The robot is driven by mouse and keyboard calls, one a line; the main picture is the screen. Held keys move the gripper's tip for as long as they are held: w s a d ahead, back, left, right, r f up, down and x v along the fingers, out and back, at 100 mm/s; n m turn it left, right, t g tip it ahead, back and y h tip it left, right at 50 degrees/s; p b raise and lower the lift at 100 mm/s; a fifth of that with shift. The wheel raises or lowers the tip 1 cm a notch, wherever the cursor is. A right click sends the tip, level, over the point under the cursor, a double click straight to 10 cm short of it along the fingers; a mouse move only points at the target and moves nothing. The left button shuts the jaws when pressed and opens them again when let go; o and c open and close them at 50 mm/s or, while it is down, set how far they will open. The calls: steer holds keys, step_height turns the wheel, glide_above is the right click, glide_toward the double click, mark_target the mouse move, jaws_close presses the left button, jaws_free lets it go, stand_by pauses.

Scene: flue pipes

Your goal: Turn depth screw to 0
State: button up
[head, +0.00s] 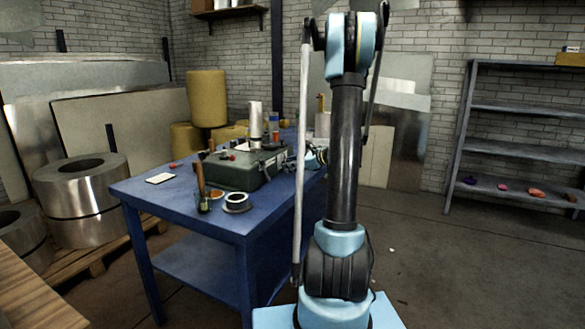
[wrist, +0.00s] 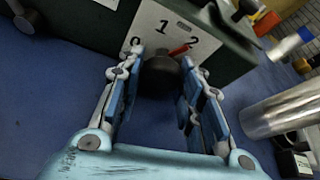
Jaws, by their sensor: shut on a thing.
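The depth screw shows in the wrist view as a dark round knob (wrist: 161,78) on the front of a dark green case. Behind it is a pale dial plate (wrist: 150,22) marked 0, 1 and 2, with 0 at the left. A red pointer (wrist: 179,50) sticks out at the knob's upper right, close to the 2. My gripper (wrist: 158,66) has one finger on each side of the knob and is shut on it. In the head view the green case (head: 232,172) stands on the blue table; my arm hides the knob there.
The blue table (head: 185,210) also bears a white-rimmed round item (head: 236,202), a white card (head: 160,178) and a brown-handled tool (head: 201,185). In the wrist view a shiny metal cylinder (wrist: 275,109) stands to the right of my gripper. Grey shelving (head: 520,107) stands far right.

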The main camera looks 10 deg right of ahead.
steer(key=o, duration=1.1)
steer(key=shift+s, duration=0.1)
steer(key=shift+c, duration=0.2)
steer(key=shift+s+d+r, duration=0.2)
steer(key=shift+s+d, duration=0.05)
steer(key=shift+d, duration=0.15)
steer(key=v, duration=1)
steer(key=shift+s+d, duration=0.25)
steer(key=shift+s, duration=0.05)
steer(key=shift+r, duration=0.15)
